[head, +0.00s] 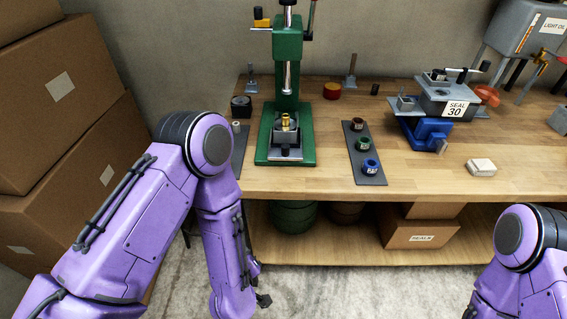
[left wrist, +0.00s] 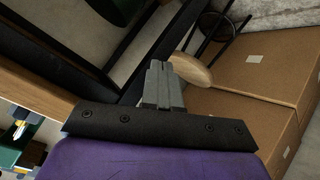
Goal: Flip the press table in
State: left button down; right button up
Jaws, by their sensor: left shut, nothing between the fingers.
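The green press (head: 287,90) stands upright on the wooden workbench. At its foot is a green base, with a grey block-like table (head: 286,138) on it and a brass part (head: 286,122) on top. A metal ram hangs above the brass part, with a gap between them. My left arm hangs in front of the bench's left end, apart from the press. My left gripper (left wrist: 160,72) shows in the left wrist view with its grey fingers together and nothing between them. Part of my right arm shows at the lower right; its gripper is out of the picture.
Large cardboard boxes (head: 55,90) are stacked at the left. A dark strip (head: 372,175) with several ring parts lies right of the press. A grey SEAL 30 fixture (head: 448,98) and a pale block (head: 481,167) stand farther right. The lower shelf (head: 345,247) holds boxes.

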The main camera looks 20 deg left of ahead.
pick_arm(q)
jog(key=w+d+r+n+t+y, duration=0.1)
jog(key=w+d+r+n+y, duration=0.1)
jog(key=r, duration=0.4)
jog(key=w+d+r+n+t+y+b, duration=0.1)
jog(key=w+d+r+n+t+y, duration=0.1)
jog(key=d+r+n, duration=0.3)
jog(key=w+d+r+n+t+y+b, duration=0.1)
jog(key=w+d+r+n+y, duration=0.1)
jog(key=r+n, duration=0.5)
jog(key=shift+w+d+r+t+y, duration=0.4)
jog(key=shift+w+d+r, duration=0.35)
jog(key=shift+d, duration=0.05)
pick_arm(e)
notch_tip(320, 180, down, 3)
jog(key=shift+r, duration=0.1)
pick_arm(q)
jog(key=p+x, duration=0.3)
jog(key=x, duration=0.7)
jog(key=shift+a, duration=0.1)
jog(key=w, duration=0.2)
jog(key=w+p, duration=0.1)
jog(key=w, duration=0.1)
jog(key=shift+d, duration=0.4)
pick_arm(e)
notch_tip(320, 180, up, 4)
jog(key=shift+d, duration=0.1)
